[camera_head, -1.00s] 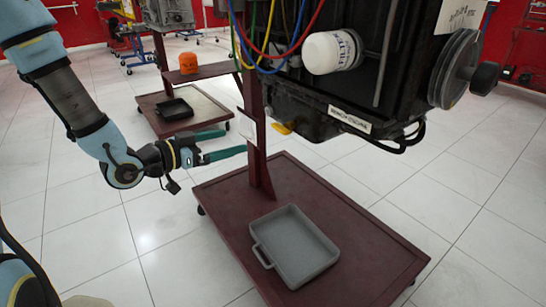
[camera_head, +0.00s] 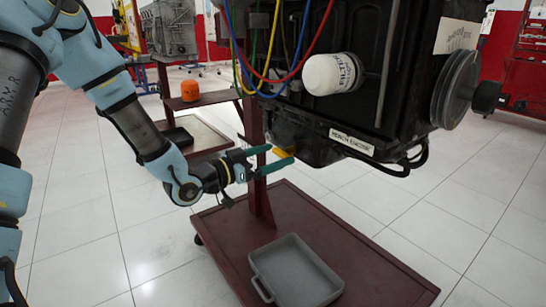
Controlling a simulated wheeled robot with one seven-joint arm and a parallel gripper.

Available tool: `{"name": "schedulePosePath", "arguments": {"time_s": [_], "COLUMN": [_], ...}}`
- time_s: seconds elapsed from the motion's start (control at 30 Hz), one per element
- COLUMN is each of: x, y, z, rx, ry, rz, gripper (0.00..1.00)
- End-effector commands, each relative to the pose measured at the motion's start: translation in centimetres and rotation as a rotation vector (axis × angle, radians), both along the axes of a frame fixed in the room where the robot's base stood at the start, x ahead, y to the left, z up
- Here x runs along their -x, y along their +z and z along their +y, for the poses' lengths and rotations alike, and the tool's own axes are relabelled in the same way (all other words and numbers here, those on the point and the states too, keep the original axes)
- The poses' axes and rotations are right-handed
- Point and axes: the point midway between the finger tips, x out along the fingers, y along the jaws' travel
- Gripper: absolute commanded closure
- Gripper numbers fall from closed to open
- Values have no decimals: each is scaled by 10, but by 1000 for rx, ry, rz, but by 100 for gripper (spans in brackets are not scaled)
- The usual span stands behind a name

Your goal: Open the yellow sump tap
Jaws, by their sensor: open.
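The yellow sump tap (camera_head: 281,152) sticks out at the lower left of the black engine (camera_head: 345,115), under its sump (camera_head: 290,132). My gripper (camera_head: 281,156) has two green fingers, spread apart. Its fingertips are at the tap, one above it and one below it in the picture. The fingers partly cover the tap, and I cannot tell whether they touch it. The far end of the tap's handle is hard to make out.
A dark red upright post (camera_head: 259,185) stands right by my gripper, rising from a dark red trolley base (camera_head: 215,227). A grey drain tray (camera_head: 296,272) lies on the base below. Coloured cables (camera_head: 262,78) and a white filter (camera_head: 331,74) are above.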

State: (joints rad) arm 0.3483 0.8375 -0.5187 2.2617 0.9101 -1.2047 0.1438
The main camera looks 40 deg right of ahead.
Motion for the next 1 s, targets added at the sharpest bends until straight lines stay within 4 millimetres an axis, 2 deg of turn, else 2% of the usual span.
{"name": "schedulePosePath", "arguments": {"time_s": [0.3, 1.0], "x": [0, 0], "y": [0, 0], "z": [-2, -2], "rx": [-1, -1], "ry": [0, 0], "rz": [0, 0], "gripper": [1, 80]}}
